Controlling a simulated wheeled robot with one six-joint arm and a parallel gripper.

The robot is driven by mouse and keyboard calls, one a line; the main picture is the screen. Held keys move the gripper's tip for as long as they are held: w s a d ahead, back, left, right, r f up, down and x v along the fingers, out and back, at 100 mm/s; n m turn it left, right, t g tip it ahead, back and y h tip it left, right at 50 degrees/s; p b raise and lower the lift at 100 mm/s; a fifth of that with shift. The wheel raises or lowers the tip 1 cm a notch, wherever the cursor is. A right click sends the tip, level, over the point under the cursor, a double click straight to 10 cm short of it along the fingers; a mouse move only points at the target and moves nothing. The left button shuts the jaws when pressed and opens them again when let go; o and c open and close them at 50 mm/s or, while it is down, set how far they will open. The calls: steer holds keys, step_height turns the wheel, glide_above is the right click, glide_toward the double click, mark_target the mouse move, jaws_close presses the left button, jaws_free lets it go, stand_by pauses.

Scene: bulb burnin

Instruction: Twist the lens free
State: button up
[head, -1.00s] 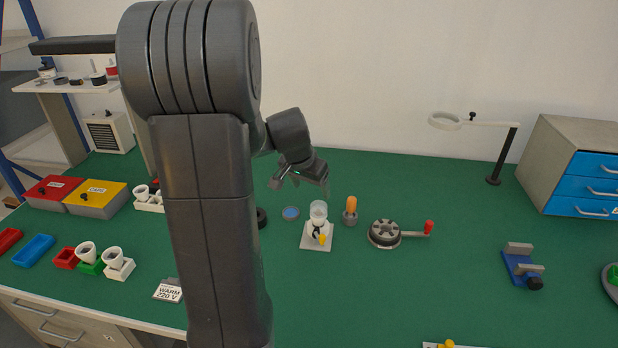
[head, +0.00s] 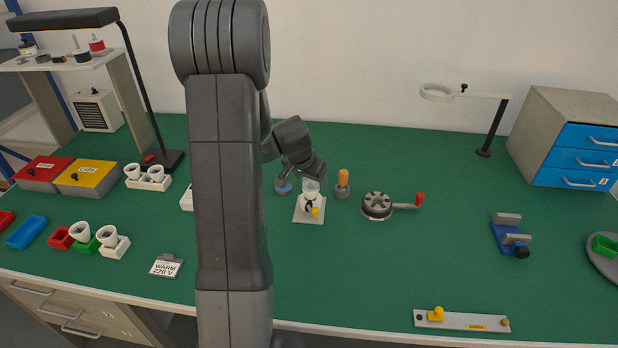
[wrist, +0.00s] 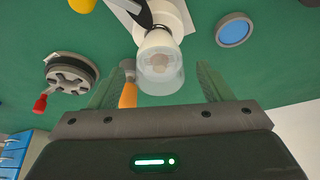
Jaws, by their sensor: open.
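The clear, cup-shaped lens (head: 311,186) sits on top of a small white lamp fitting (head: 309,203), which stands upright on a pale square base plate (head: 309,217). In the wrist view the lens (wrist: 161,72) is large and near the middle, with the white fitting beyond it. My gripper (head: 304,180) is just above and at the lens in the head view. In the wrist view its two green-tinted fingers are wide apart, one on each side of the lens, with gaps showing. My gripper (wrist: 161,70) holds nothing.
An orange-handled tool (head: 343,180) stands close right of the fitting. A blue-faced disc (head: 284,187) lies close left, partly hidden. A round grey device with a red-knobbed crank (head: 377,206) is further right.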

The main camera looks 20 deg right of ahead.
steer(key=shift+c, duration=0.4)
steer(key=c, duration=0.9)
steer(key=shift+r, duration=0.1)
steer(key=shift+c, duration=0.2)
steer(key=shift+s+n+y+p, duration=0.1)
steer(key=shift+n+y+p, duration=0.2)
steer(key=shift+n+p, duration=0.85)
steer(key=shift+n+t+y+p, duration=0.3)
steer(key=shift+n+t+p, duration=0.15)
steer(key=shift+p, duration=1.2)
steer(key=shift+p, duration=0.4)
steer(key=shift+d+n+y+p, duration=0.1)
steer(key=shift+n+y+p, duration=0.2)
steer(key=shift+n+p, duration=1.75)
steer(key=shift+m+p, duration=0.55)
steer(key=shift+m, duration=0.3)
steer(key=shift+n+t, duration=0.25)
steer(key=shift+n, duration=0.05)
